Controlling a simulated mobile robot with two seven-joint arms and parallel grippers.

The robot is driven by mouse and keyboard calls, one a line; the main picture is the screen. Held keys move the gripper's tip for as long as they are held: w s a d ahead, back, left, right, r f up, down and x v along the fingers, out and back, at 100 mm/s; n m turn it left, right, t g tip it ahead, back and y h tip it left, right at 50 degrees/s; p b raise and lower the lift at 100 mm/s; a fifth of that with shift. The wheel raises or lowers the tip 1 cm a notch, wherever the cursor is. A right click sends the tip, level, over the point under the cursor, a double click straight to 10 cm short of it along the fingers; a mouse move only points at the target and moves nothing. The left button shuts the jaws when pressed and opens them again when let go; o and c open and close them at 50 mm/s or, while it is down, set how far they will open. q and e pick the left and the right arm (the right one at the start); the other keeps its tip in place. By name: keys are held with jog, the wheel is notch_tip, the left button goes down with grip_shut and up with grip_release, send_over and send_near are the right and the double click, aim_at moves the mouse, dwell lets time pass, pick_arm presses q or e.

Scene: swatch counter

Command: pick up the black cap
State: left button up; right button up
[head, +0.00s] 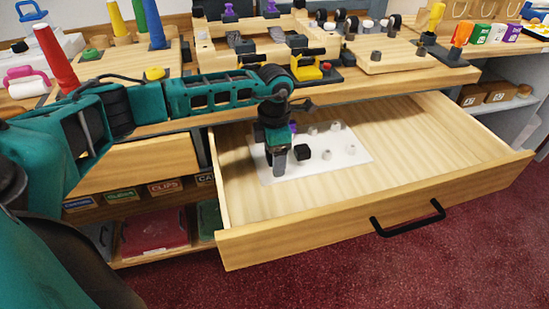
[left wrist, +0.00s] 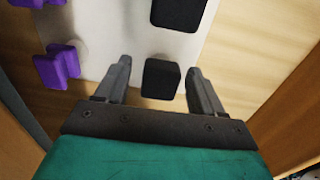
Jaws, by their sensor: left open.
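A black cap (left wrist: 160,79) stands on the white sheet in the open drawer, between the two fingers of my left gripper (left wrist: 158,68) in the left wrist view. Gaps show on both sides of it, and the fingers are apart. A second black block (left wrist: 179,9) lies beyond it, cut by the top edge. In the head view my left gripper (head: 277,163) reaches down over the sheet, and one black block (head: 303,152) shows just right of it. The other black one is hidden there. My right gripper is not in view.
Purple pieces (left wrist: 57,67) lie left of the fingers in the left wrist view. Pale knobs (head: 336,126) stand on the white sheet (head: 352,151). The drawer's right part (head: 440,140) is bare wood. The crowded counter (head: 400,80) overhangs the drawer's back.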

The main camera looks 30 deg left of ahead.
pick_arm(q)
jog(key=shift+c, duration=0.3)
jog(key=c, duration=1)
jog(key=shift+r, duration=0.1)
notch_tip(320, 180, up, 20)
jog(key=p, duration=0.3)
